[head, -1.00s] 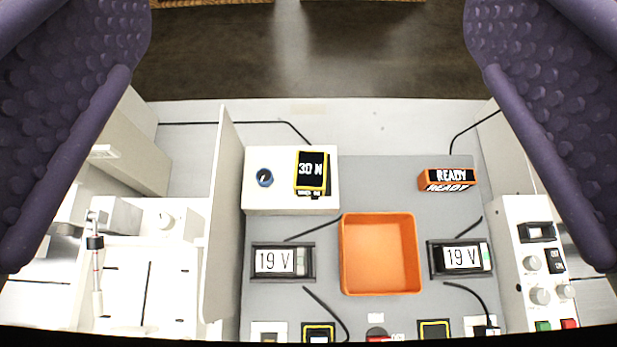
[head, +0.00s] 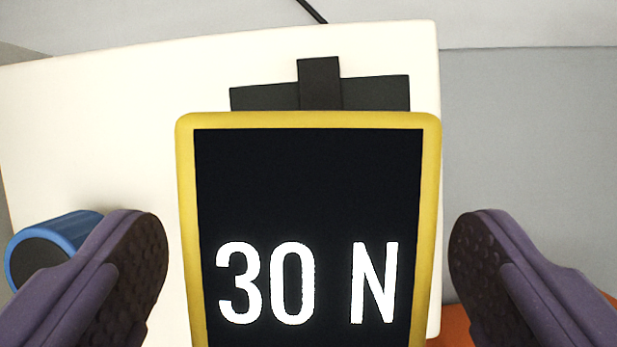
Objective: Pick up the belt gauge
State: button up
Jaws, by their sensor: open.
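The belt gauge (head: 308,185) is a box with a yellow rim and a black face that reads "30 N". It fills the middle of the head view, and its lower end is cut off by the picture edge. A black bracket-like part (head: 320,85) shows just behind its top edge. My gripper (head: 308,260) is open, with one purple padded finger on each side of the gauge. A gap shows between each finger and the gauge's sides, and neither finger appears to touch it.
A white block (head: 90,130) lies under and behind the gauge. A blue-rimmed knob (head: 50,250) sits on it, close beside the left finger. A bit of the orange tray (head: 452,328) shows at the lower right. Grey panel (head: 530,150) is clear on the right.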

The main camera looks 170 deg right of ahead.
jog(key=shift+x, duration=1)
jog(key=shift+r, duration=0.15)
jog(key=c, duration=1.3)
jog(key=shift+r, duration=0.1)
